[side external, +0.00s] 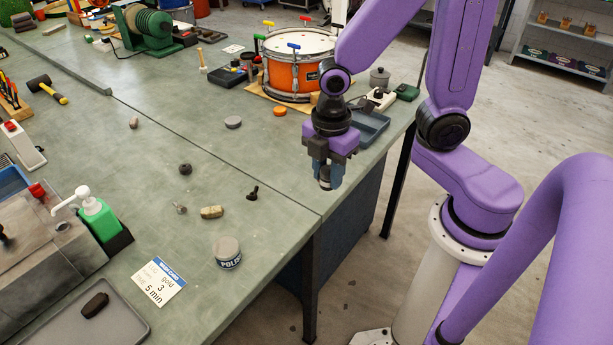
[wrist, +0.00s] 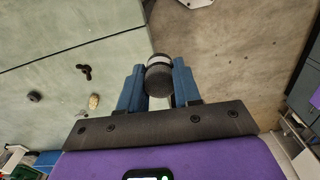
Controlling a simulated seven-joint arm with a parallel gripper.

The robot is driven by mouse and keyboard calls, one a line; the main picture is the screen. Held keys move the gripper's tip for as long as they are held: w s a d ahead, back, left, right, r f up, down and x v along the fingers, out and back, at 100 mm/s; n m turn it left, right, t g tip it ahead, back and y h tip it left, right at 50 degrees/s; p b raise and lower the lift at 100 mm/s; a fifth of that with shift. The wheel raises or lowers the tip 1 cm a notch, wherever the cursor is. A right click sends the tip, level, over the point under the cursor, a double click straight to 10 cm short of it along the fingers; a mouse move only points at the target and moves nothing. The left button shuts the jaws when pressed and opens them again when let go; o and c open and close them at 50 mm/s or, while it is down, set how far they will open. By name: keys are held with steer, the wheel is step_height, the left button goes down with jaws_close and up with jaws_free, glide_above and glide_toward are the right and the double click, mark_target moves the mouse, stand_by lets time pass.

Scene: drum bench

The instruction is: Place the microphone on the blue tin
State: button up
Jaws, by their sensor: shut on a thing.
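My gripper (side external: 324,180) is shut on the microphone (side external: 326,172), and it holds it in the air at the table's right edge. In the wrist view the microphone (wrist: 159,76) shows as a dark rounded end with a light grey band, between the two blue fingers of my gripper (wrist: 158,88). The rest of it is hidden. The blue tin (side external: 229,262) is a short round tin with a grey top and a dark blue label with white letters. It stands on the table near the front edge, left of and nearer than my gripper. I do not see it in the wrist view.
Small loose parts lie around a tan stone-like piece (side external: 212,212) behind the tin, with a black wing-shaped part (side external: 253,193) nearest my gripper. A white card (side external: 158,282) lies left of the tin. An orange drum (side external: 292,76) stands behind. The tin's top is clear.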

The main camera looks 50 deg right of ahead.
steer(key=shift+s+r, duration=0.1)
steer(key=a+r+n, duration=0.4)
steer(key=a+n, duration=0.7)
steer(key=n, duration=0.1)
glide_above(225, 246)
steer(key=f, duration=0.8)
steer(key=shift+s+d+f, duration=0.15)
steer(key=shift+s+f, duration=0.05)
steer(key=shift+f, duration=0.2)
steer(key=shift+w+f, duration=0.15)
steer(key=shift+f, duration=1.7)
steer(key=shift+f, duration=0.1)
steer(key=o, duration=1)
steer(key=shift+o, duration=0.2)
